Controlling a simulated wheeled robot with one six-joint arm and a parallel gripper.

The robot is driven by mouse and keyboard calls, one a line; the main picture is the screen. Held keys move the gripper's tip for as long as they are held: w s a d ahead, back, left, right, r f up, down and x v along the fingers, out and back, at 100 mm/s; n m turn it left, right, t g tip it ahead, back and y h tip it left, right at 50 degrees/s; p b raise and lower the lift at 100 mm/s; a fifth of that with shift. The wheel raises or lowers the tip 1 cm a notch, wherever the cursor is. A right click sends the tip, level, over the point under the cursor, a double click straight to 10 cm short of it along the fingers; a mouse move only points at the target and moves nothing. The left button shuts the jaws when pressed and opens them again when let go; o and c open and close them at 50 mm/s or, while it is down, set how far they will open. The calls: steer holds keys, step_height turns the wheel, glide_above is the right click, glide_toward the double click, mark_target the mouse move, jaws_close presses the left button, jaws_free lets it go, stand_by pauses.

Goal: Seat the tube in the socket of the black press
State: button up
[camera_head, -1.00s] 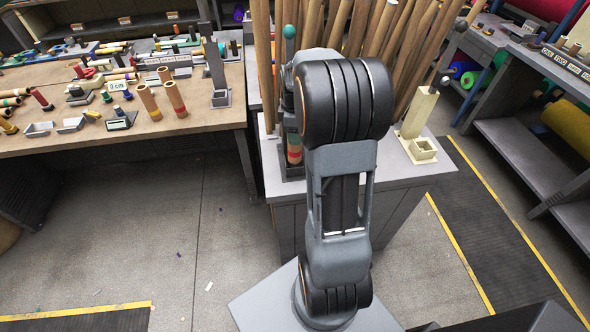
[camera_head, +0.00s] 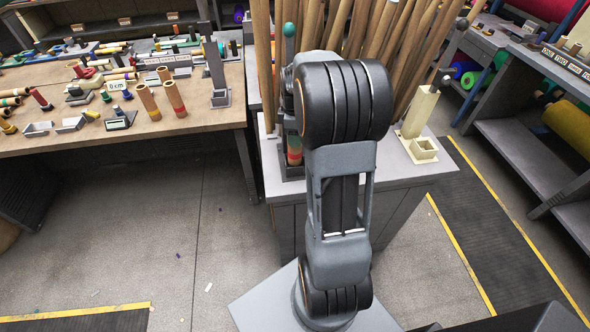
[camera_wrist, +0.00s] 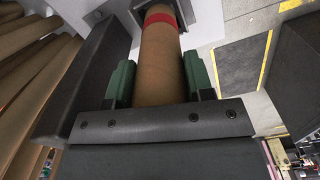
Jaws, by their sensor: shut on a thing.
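The tube is brown cardboard with a red band near its far end. In the wrist view the tube (camera_wrist: 160,60) lies between the green pads of my gripper (camera_wrist: 158,80), which is shut on it. The tube's red-banded end is at the dark socket (camera_wrist: 187,15) at the top of the view; how deep it sits inside is hidden. The black press (camera_head: 283,145) stands on the cabinet in the head view, with a green ball on top, partly behind my arm. The red band shows low at its front. My gripper is mostly hidden there by my arm.
A cream press (camera_head: 417,115) with an empty square socket stands right on the cabinet top (camera_head: 400,180). Long wooden poles (camera_head: 398,50) rise behind.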

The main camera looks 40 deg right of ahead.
steer(key=shift+f+b, duration=1.5)
steer(key=shift+f, duration=0.75)
stand_by(1.4)
steer(key=o, duration=1.1)
steer(key=shift+c, duration=0.9)
steer(key=shift+r, duration=0.15)
step_height(320, 180, up, 14)
steer(key=shift+f, duration=0.2)
